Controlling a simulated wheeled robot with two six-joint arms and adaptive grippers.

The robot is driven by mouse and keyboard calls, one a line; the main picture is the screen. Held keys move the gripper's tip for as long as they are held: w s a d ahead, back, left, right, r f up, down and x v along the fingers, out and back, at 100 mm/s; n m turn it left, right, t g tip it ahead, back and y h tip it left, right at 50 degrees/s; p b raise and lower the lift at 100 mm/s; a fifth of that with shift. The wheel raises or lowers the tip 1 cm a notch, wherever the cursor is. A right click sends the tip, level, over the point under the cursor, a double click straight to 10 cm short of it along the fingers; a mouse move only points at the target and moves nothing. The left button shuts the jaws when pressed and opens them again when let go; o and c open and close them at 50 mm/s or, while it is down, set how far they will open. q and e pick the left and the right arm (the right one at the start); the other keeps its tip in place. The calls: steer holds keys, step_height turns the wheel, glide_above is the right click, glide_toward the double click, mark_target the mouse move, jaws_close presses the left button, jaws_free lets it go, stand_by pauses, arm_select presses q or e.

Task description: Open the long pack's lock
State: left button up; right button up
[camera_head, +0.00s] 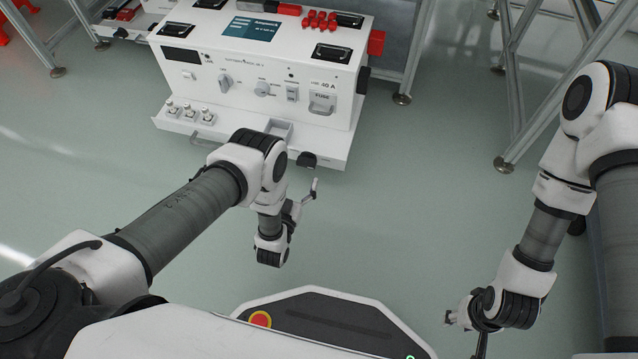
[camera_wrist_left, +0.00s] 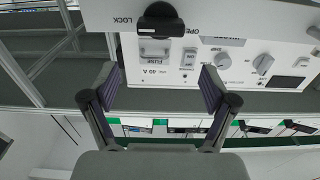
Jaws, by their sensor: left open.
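The long pack (camera_head: 262,75) is a white box with a labelled front panel. A black knob (camera_wrist_left: 160,22) sits on its front ledge, between the words LOCK and OPEN in the left wrist view; the same knob shows at the ledge's right end in the head view (camera_head: 307,160).
The front panel carries a fuse handle (camera_head: 322,103), a rocker switch (camera_head: 292,93) and rotary dials (camera_head: 263,88). Several small toggles (camera_head: 190,112) and a grey handle (camera_head: 203,141) are on the ledge's left. Metal frame legs (camera_head: 510,120) stand at right. Open floor lies between.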

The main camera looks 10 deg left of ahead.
mark_target(305, 166)
arm_select(q)
steer(key=w+b, duration=0.1)
steer(key=w, duration=0.1)
steer(key=w+f+b, duration=0.1)
steer(key=w, duration=0.1)
steer(key=w+f+b, duration=0.1)
steer(key=w, duration=0.1)
steer(key=shift+w+d+f+b, duration=0.1)
steer(key=shift+w+d+b, duration=0.05)
steer(key=shift+w+b, duration=0.2)
arm_select(e)
step_height(305, 166, down, 5)
steer(key=shift+w+r, duration=0.1)
arm_select(q)
steer(key=c, duration=1.2)
